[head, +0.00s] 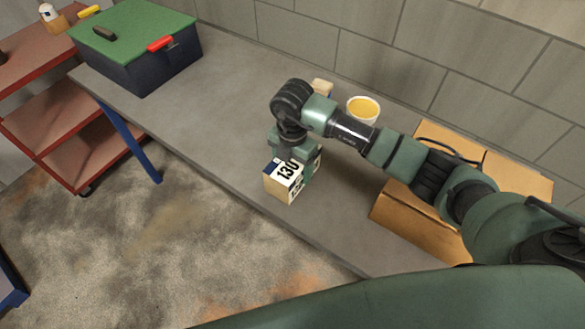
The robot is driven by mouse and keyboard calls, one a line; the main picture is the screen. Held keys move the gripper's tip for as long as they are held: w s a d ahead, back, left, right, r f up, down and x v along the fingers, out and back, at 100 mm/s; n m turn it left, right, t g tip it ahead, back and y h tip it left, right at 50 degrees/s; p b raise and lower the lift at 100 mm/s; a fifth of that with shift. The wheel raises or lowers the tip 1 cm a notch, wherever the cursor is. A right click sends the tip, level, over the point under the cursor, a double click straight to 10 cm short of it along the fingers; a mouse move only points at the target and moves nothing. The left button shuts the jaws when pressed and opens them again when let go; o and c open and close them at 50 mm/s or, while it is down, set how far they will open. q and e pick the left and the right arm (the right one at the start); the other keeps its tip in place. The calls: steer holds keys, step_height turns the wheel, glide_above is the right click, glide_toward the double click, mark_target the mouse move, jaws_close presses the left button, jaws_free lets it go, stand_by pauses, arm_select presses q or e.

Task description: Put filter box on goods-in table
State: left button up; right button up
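A small cream box with a dark blue patch and a "130" label (283,181), which looks like the filter box, is at the front edge of the grey table (215,95). My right gripper (306,164) reaches down over it from above, its green fingers at the box's far right part and covering some of it. Whether the fingers press on the box is hidden, and I cannot tell if the box rests on the table or is slightly raised. My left gripper is not in view. No sign marks which table is goods-in.
A dark blue crate with a green lid (150,75) stands at the table's left end. A tub with yellow contents (363,109) and a small cream block (322,88) are behind my arm. A cardboard carton (405,215) lies right. A red shelf cart (75,120) stands left.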

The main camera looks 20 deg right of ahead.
steer(key=shift+f, duration=0.85)
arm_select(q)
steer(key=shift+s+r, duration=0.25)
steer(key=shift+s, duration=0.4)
arm_select(e)
steer(key=shift+f, duration=0.15)
steer(key=o, duration=2)
steer(key=shift+c, duration=0.2)
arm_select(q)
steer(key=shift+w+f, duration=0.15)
